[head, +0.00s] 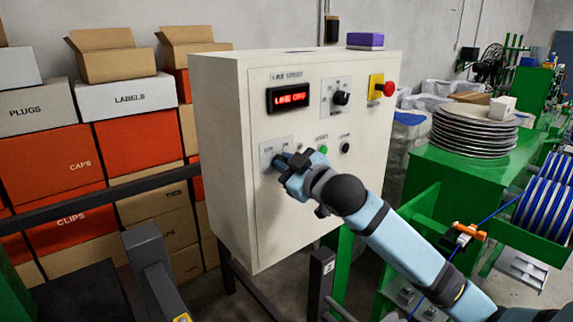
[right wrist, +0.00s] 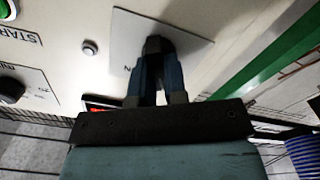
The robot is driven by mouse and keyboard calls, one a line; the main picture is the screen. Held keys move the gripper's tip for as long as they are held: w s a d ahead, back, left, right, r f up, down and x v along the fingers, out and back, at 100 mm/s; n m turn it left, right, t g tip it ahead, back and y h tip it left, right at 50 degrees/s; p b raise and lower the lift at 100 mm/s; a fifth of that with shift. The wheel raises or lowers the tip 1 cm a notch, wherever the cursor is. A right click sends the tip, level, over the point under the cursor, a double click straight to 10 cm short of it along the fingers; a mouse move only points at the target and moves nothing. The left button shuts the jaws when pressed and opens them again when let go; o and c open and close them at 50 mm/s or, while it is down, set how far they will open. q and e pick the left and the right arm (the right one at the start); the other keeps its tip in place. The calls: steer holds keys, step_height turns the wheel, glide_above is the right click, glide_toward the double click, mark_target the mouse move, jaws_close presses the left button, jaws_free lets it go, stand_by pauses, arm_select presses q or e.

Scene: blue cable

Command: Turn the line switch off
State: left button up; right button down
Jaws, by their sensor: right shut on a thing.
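The cream control box (head: 225,130) stands in the middle of the head view. A grey switch plate (head: 268,149) is at the lower left of its front face; it also shows in the right wrist view (right wrist: 192,32). My right gripper (head: 284,164) is at this plate, with its blue fingers (right wrist: 156,68) shut on a dark switch knob (right wrist: 156,44). The fingers hide most of the knob, so its exact angle cannot be told. The red-lit display (head: 288,97) above seems to read "LINE OFF". My left gripper is not in view.
On the same face are a black selector knob (head: 341,98), a red button on a yellow plate (head: 388,89), and a green button (head: 323,149). Stacked boxes (head: 132,150) fill the left. A green bench with metal discs (head: 470,131) and blue cable spools (head: 545,200) stand right.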

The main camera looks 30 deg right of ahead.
steer(key=shift+r, duration=0.1)
steer(key=c, duration=1.2)
jaws_free()
steer(key=shift+w, duration=0.1)
steer(key=shift+o, duration=0.2)
